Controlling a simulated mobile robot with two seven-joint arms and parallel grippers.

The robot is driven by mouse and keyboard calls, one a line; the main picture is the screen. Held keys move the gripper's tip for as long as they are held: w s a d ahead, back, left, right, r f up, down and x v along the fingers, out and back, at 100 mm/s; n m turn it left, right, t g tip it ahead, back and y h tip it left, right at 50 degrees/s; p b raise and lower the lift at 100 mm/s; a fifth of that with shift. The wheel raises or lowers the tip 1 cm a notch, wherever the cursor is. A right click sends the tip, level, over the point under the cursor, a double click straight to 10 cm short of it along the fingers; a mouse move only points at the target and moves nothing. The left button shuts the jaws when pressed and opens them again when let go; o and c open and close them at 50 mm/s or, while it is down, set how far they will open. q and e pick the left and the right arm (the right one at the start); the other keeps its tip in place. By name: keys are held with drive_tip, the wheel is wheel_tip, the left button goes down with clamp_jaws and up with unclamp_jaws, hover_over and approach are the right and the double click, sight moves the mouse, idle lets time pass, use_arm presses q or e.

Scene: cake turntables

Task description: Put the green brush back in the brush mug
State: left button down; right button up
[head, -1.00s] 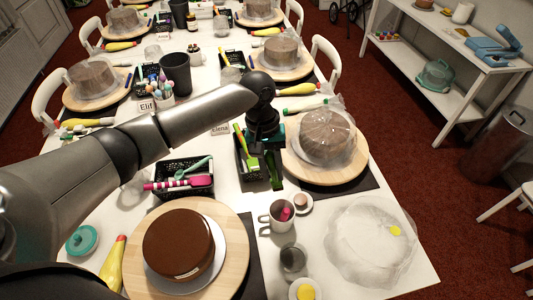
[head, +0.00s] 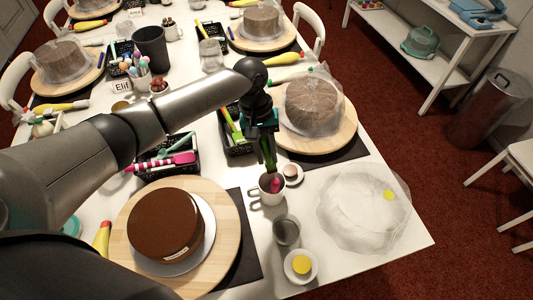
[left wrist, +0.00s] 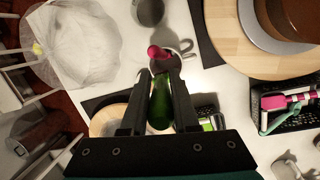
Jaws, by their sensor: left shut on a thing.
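The green brush (head: 267,150) hangs upright from my left gripper (head: 262,132). In the left wrist view my left gripper (left wrist: 158,88) is shut on the brush (left wrist: 160,108), with one dark finger on each side. The brush mug (head: 266,194) is a pale mug with its handle to the left, and a pink brush (head: 275,184) stands in it. The mug also shows in the left wrist view (left wrist: 172,66), just past the fingertips. The lower end of the green brush is at the mug's rim in the head view; I cannot tell whether it is inside. My right gripper is out of view.
A black basket (head: 235,146) with a lime-green tool stands left of my gripper. A covered cake (head: 313,105) is to the right. A glass (head: 286,230), a small yellow-filled dish (head: 300,265) and a chocolate cake (head: 166,223) are in front. A clear plastic cover (head: 360,213) lies right.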

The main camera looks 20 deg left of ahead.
sight(267, 166)
use_arm(q)
drive_tip(key=shift+w+a+b+x, duration=0.1)
drive_tip(key=shift+a+b+x, duration=0.1)
drive_tip(key=shift+b+x, duration=0.85)
drive_tip(key=shift+w+a+b+x, duration=0.15)
drive_tip(key=shift+b+x, duration=0.65)
drive_tip(key=shift+b, duration=0.45)
drive_tip(key=shift+x, duration=0.95)
drive_tip(key=shift+w+a+f+b, duration=0.15)
drive_tip(key=shift+f+b, duration=0.7)
drive_tip(key=shift+f, duration=0.95)
drive_tip(key=shift+a+b+x, duration=0.1)
drive_tip(key=shift+b+x, duration=0.2)
drive_tip(key=shift+x, duration=0.3)
drive_tip(key=shift+a+b+x, duration=0.15)
drive_tip(key=shift+b+x, duration=0.1)
drive_tip(key=shift+x, duration=0.35)
drive_tip(key=c, duration=0.6)
unclamp_jaws()
